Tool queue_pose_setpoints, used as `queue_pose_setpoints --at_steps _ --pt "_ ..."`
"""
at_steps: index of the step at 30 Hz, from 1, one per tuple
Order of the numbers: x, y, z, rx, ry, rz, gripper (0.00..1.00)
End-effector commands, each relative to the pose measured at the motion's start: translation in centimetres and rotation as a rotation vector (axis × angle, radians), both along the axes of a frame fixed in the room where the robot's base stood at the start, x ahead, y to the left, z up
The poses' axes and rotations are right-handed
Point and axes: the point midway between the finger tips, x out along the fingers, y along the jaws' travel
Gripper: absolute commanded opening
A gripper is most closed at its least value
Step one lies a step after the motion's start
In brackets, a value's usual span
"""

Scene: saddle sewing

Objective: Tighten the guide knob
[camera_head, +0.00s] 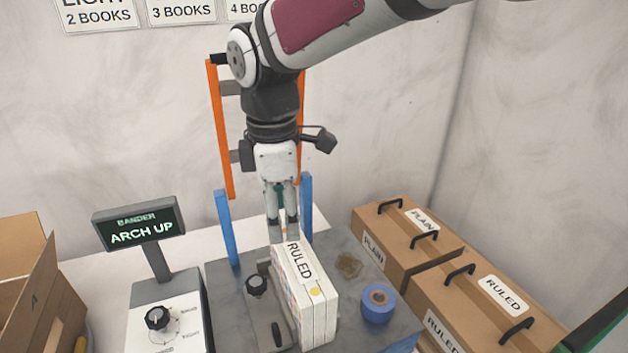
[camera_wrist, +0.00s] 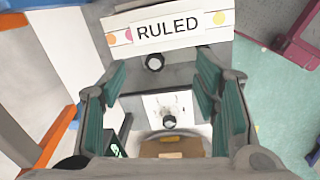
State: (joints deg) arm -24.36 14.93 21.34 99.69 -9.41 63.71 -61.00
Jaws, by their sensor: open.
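The guide knob (camera_head: 256,284) is a black round knob on a dark grey guide plate (camera_head: 270,322), left of the upright white books labelled RULED (camera_head: 318,305). A black knob beside the books also shows in the wrist view (camera_wrist: 153,62). My gripper (camera_head: 284,232) points down above the far end of the books, up and to the right of the knob in the head view. In the wrist view my gripper (camera_wrist: 162,68) has its teal finger pads well apart, with nothing held between them. The knob's tightness cannot be seen.
A bander box with a dial (camera_head: 157,318) and an ARCH UP screen (camera_head: 140,230) stands left. A blue tape roll (camera_head: 378,303) lies right of the books. Orange and blue posts (camera_head: 222,130) rise behind my gripper. Cardboard boxes (camera_head: 425,262) stand at the right.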

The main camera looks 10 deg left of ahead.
Motion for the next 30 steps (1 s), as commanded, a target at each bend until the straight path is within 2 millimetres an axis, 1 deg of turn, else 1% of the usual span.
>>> queue_pose_setpoints --at_steps 1,3,6,8,11,14,17,24,30 --pt "0.1 1.9 -1.4 -0.004 0.024 0.075 0.56" --pt "-0.1 3.9 -2.5 -0.007 0.045 0.166 0.56" --pt "-0.2 5.6 -3.5 -0.010 0.064 0.250 0.56" --pt "-0.4 6.1 -3.9 -0.010 0.071 0.277 0.56" --pt "-0.4 6.5 -4.4 -0.010 0.075 0.295 0.56" --pt "-0.4 6.4 -5.3 -0.011 0.077 0.295 0.56" --pt "-0.5 6.4 -6.9 -0.012 0.079 0.294 0.56" --pt "-0.5 6.3 -11.6 -0.012 0.078 0.292 0.56" --pt "-0.5 6.4 -15.2 -0.011 0.077 0.292 0.56"
